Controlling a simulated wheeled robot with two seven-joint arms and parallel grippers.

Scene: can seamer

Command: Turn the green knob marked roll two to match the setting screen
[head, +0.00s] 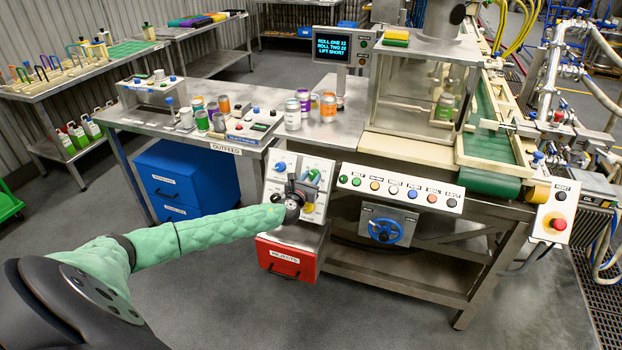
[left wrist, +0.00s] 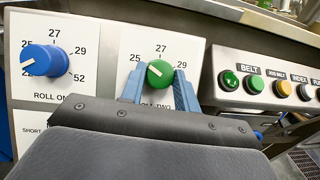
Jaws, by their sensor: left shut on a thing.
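The green knob (left wrist: 160,73) marked roll two sits on a white dial plate in the left wrist view, with 25, 27 and 29 readable around it. Its white pointer line slants to the upper left, near the 25. My left gripper (left wrist: 159,90) has its blue fingers on either side of the knob and is shut on it. In the head view the left gripper (head: 302,188) is at the knob panel and partly hides the green knob (head: 314,175). The setting screen (head: 331,45) shows roll one, roll two and lift short; its numbers are too small to read surely. My right gripper is out of view.
The blue roll one knob (left wrist: 44,60) is left of the green one. A button strip (head: 400,190) is to the right, above a blue handwheel (head: 385,230). A red rejects bin (head: 286,262) stands below. Cans (head: 293,114) stand on the table above.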

